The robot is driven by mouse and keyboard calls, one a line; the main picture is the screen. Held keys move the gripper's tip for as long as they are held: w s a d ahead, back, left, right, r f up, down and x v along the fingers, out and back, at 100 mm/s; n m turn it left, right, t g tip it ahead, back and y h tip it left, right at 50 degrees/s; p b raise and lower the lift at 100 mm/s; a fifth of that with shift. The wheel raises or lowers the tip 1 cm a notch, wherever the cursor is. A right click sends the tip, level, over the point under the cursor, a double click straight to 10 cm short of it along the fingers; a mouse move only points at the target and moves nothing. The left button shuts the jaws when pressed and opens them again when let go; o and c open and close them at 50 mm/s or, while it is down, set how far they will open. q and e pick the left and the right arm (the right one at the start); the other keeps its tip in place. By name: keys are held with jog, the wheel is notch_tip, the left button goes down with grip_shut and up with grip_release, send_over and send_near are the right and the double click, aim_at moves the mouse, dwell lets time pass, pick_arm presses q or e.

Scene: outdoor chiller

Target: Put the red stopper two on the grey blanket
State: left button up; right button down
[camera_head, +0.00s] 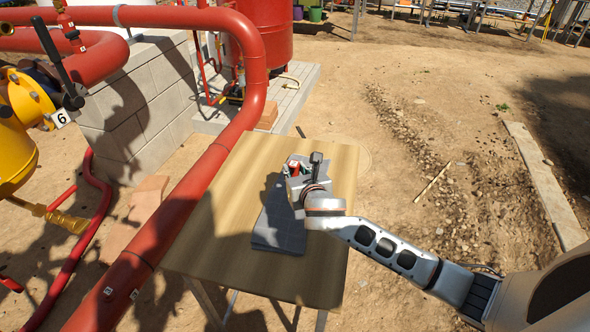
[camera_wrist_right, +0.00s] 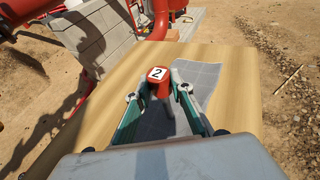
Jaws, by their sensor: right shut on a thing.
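The red stopper (camera_wrist_right: 158,86) has a white label with a 2 and sits between the fingertips of my right gripper (camera_wrist_right: 157,90) in the right wrist view. The right gripper is shut on it. In the head view the right gripper (camera_head: 300,175) is over the far part of the grey blanket (camera_head: 277,238), and a bit of the red stopper (camera_head: 294,168) shows there. The blanket lies on the wooden table. The gripper hides part of it. I cannot tell whether the stopper touches the blanket. My left gripper is not in view.
The wooden table (camera_head: 215,225) is bare around the blanket. A thick red pipe (camera_head: 190,195) runs along its left side. A block wall (camera_head: 150,95) and a yellow valve (camera_head: 18,130) stand further left. Open dirt ground lies to the right.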

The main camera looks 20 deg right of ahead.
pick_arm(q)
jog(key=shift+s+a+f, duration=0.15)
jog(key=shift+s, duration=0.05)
pick_arm(e)
jog(key=shift+f, duration=0.15)
jog(key=shift+f, duration=0.15)
jog(key=shift+s+f, duration=0.1)
jog(key=shift+f, duration=0.25)
jog(key=c, duration=1.8)
grip_release()
jog(key=shift+f, duration=0.1)
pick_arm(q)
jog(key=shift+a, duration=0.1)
pick_arm(e)
jog(key=shift+o, duration=0.2)
jog(key=shift+r, duration=0.25)
